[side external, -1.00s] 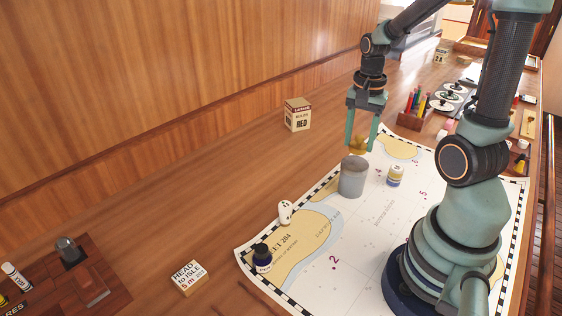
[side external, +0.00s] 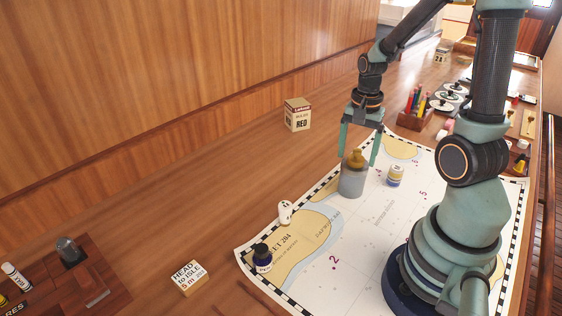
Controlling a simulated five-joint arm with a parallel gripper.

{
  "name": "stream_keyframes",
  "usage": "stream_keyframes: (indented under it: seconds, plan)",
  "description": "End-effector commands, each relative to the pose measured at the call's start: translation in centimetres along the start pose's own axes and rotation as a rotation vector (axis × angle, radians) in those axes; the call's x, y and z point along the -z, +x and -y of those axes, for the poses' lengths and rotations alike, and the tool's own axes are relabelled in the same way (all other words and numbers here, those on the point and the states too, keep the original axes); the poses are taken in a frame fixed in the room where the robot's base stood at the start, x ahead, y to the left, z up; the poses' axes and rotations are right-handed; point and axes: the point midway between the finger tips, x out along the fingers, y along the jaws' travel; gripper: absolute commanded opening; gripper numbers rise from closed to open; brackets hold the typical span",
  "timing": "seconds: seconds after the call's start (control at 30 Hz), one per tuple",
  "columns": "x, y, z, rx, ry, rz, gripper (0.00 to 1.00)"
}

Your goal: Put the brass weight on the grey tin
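The brass weight (side external: 355,160) stands upright on top of the grey tin (side external: 351,183). The tin stands on the chart near its far left edge. My gripper (side external: 357,160) is open, with one finger on each side of the brass weight. A gap shows between the fingers and the weight. The weight's full base is not clear at this size, but it rests on or in the tin's top.
A white piece (side external: 285,212) and a dark bottle (side external: 262,256) stand on the chart (side external: 365,240). A box marked RED (side external: 297,115) is behind. A pencil holder (side external: 414,118) is at the back right.

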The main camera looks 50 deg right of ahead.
Motion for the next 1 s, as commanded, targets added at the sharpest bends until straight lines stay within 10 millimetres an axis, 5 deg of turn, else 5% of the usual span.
stream_keyframes:
  seconds: [0.27, 0.7, 1.0]
  plan:
    - [0.1, -1.5, 0.1, 0.005, 0.000, -0.004, 0.84]
    - [0.1, -10.0, 0.1, 0.005, 0.000, -0.004, 0.84]
    - [-0.6, -12.5, 0.4, 0.015, -0.050, -0.013, 0.84]
